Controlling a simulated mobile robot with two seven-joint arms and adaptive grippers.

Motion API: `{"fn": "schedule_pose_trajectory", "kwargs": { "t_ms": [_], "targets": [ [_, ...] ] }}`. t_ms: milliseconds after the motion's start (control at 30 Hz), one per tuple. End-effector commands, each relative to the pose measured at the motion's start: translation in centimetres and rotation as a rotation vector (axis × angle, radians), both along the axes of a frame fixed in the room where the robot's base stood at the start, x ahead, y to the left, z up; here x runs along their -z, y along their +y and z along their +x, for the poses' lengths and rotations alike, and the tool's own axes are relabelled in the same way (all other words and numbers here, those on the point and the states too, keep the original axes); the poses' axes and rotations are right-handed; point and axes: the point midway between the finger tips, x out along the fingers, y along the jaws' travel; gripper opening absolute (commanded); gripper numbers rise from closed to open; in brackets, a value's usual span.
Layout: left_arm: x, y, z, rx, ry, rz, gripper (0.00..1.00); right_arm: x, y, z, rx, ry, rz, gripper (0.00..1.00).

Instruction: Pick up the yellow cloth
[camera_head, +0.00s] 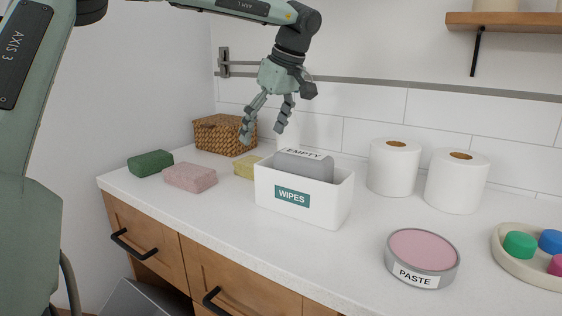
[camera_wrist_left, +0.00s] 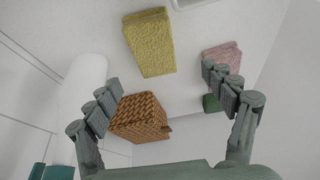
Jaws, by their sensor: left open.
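The yellow cloth (camera_head: 245,167) is a folded block on the white counter, between the pink cloth and the white wipes box, which hides part of it in the head view. In the left wrist view the yellow cloth (camera_wrist_left: 150,41) shows whole, near the top middle, beyond the fingertips. My left gripper (camera_head: 263,132) is open and empty, fingers pointing down, in the air above the back of the counter near the basket. It also shows in the left wrist view (camera_wrist_left: 158,80) with its fingers spread apart. My right gripper is not in view.
A wicker basket (camera_head: 224,135) stands behind the pink cloth (camera_head: 190,178) and green cloth (camera_head: 150,163). The wipes box (camera_head: 263,191) holds a grey item labelled EMPTY. Paper rolls (camera_head: 394,168), a paste tin (camera_head: 422,257) and a tray (camera_head: 515,266) stand to the right.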

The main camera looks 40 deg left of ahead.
Motion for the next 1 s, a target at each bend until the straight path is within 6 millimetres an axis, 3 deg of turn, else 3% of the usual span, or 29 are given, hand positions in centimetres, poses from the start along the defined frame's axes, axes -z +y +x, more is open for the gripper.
{"fn": "schedule_pose_trajectory", "kwargs": {
  "t_ms": [367, 700, 1000],
  "targets": [
    [3.0, 1.0, 0.2, 0.001, 0.001, -0.001, 0.83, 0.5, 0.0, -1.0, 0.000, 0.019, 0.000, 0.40],
    [7.3, 2.2, 0.7, -0.001, 0.001, -0.002, 0.83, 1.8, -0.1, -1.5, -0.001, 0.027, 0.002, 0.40],
    [7.5, 2.2, 0.7, -0.001, -0.001, 0.000, 0.83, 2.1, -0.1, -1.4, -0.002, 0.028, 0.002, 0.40]
  ]
}}
